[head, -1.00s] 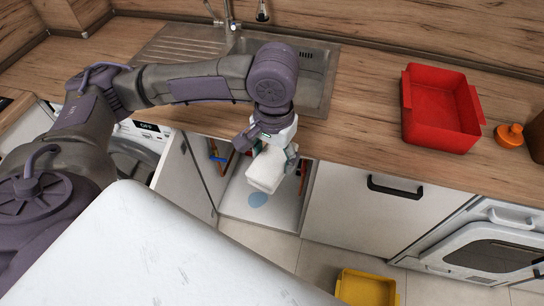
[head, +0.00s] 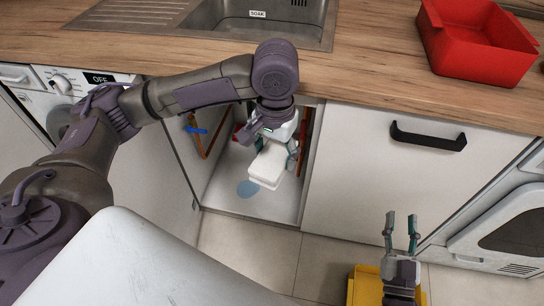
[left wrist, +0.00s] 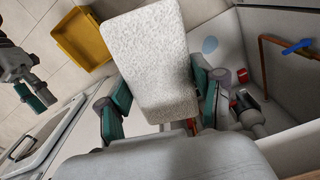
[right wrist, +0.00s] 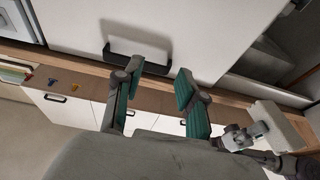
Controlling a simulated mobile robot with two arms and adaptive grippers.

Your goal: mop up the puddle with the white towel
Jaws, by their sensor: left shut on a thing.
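The puddle (head: 247,189) is a small blue patch on the floor of the open cabinet under the sink. It also shows in the left wrist view (left wrist: 210,45). The white towel (head: 268,165) is a folded block hanging in my left gripper (head: 280,143), at the cabinet opening. In the left wrist view the towel (left wrist: 155,60) sits between the two green-padded fingers. It is just right of the puddle in the head view; its height over the floor is hard to tell. My right gripper (head: 401,232) is open and empty, in front of the cabinets at the lower right.
A yellow container (head: 364,287) stands on the floor, partly behind my right gripper. A red bin (head: 478,42) is on the counter. Copper pipes with a blue valve (head: 196,130) line the cabinet. The open door (head: 170,150) stands left of the opening.

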